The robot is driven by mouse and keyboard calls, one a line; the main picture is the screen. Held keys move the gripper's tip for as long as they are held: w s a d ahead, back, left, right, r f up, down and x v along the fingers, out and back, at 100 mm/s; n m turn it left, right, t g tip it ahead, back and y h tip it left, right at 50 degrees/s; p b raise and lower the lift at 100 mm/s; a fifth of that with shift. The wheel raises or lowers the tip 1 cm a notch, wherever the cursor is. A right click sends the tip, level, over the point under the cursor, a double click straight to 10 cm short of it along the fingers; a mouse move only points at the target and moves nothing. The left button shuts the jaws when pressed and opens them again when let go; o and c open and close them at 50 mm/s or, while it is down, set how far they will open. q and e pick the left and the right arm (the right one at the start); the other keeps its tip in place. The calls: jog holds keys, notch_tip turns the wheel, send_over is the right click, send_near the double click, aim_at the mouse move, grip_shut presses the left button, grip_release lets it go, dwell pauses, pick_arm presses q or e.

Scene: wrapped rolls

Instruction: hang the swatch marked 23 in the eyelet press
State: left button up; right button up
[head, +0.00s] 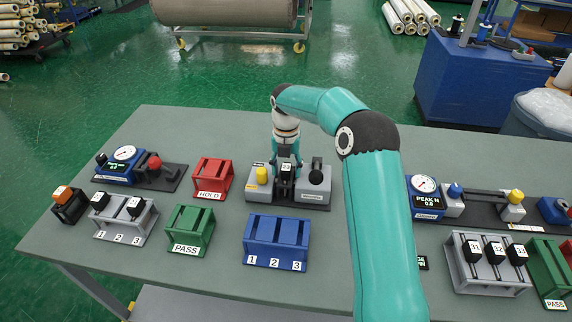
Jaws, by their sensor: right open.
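The swatch marked 23 (286,168) is dark with a white label. It stands upright at the middle of a grey bench device (318,197) with a yellow knob on its left and a black knob on its right. This device appears to be the eyelet press; its small label is unreadable. My right gripper (287,159) is open, directly over the device, with its fingers around or just behind the swatch's top. The fingertips are partly hidden, so contact is unclear. My left gripper is not in view.
A blue rack (276,229) numbered 1 to 3 looks empty. A grey rack (122,236) holds two dark swatches. Red HOLD (213,174) and green PASS (190,229) holders stand between. A gauge tester (122,169) is at left. My right arm covers the centre right; another rack (490,283) holds swatches.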

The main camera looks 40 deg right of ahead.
notch_tip(320, 180, up, 12)
dwell(0.5)
jog(key=shift+f, duration=0.1)
